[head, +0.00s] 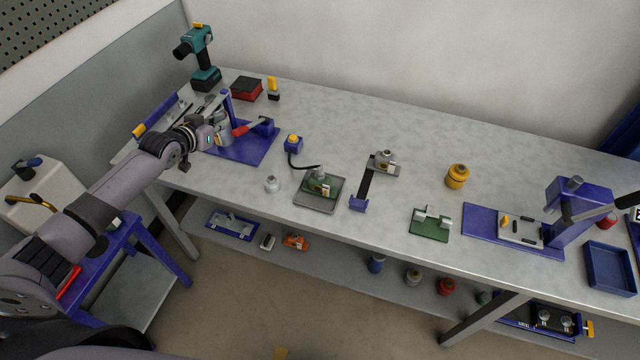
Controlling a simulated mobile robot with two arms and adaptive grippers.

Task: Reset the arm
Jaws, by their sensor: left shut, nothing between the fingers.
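My left gripper (222,132) is at the back left of the bench, shut and empty. It is over or beside a blue-based fixture (258,150) with a blue upright and a red-handled lever (246,128); I cannot tell whether it touches them. My right gripper is not in view.
A yellow-topped button box (293,142) with a black cable stands behind the tray. A yellow pot (457,177), green fixture (430,224), blue press (575,215) and blue bin (609,268) are to the right. A drill (200,58) stands at the back left. The back middle is clear.

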